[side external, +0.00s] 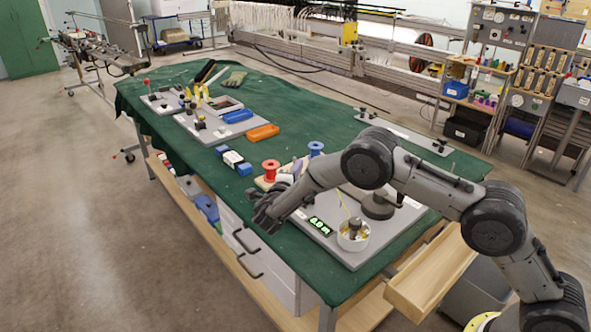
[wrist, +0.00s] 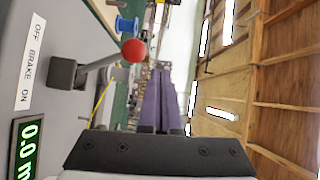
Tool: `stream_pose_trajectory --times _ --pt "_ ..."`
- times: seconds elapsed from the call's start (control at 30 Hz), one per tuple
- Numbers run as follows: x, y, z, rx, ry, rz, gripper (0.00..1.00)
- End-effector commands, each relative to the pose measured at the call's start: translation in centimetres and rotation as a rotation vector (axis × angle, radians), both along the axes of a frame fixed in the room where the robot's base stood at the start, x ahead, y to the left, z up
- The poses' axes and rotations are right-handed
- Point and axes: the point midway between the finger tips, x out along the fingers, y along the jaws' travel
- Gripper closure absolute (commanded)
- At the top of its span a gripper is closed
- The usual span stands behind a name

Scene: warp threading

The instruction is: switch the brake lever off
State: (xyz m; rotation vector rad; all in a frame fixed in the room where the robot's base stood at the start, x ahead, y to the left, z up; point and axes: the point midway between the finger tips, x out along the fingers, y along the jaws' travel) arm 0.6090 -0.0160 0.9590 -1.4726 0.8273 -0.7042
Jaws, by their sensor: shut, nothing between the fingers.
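The brake lever (wrist: 100,65) shows in the wrist view as a grey stem with a red ball knob, rising from a dark block on a grey panel. Beside it a white label (wrist: 32,62) reads OFF, BRAKE, ON. The stem leans toward the OFF end in this picture. My gripper (wrist: 160,75) shows there as two purplish fingers lying together, empty, below and right of the knob and seemingly apart from it. In the side view my gripper (side external: 262,212) hangs over the table's near edge, and I cannot make out the lever there.
A green-lit display (side external: 320,226) reads 0.0 m on the grey board near my arm. A red spool (side external: 271,170) and a blue spool (side external: 316,149) stand behind my gripper. An orange tray (side external: 262,132) lies farther along the green cloth.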

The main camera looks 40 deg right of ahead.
Motion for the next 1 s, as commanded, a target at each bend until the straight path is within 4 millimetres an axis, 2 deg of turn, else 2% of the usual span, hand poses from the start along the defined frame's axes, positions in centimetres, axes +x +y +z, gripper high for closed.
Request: stream_pose_trajectory --times 0.1,0.3,0.53,0.7,1.0 --pt "-1.7 0.6 1.7 0.0 -0.002 0.001 1.0" --pt "-3.5 4.6 3.2 0.0 -0.004 0.004 1.0" --pt "-5.0 7.6 4.5 -0.001 -0.002 0.001 1.0" --pt "-5.6 8.5 4.9 -0.001 -0.001 -0.001 1.0" --pt "-5.6 8.7 5.0 -0.001 -0.001 -0.002 1.0"
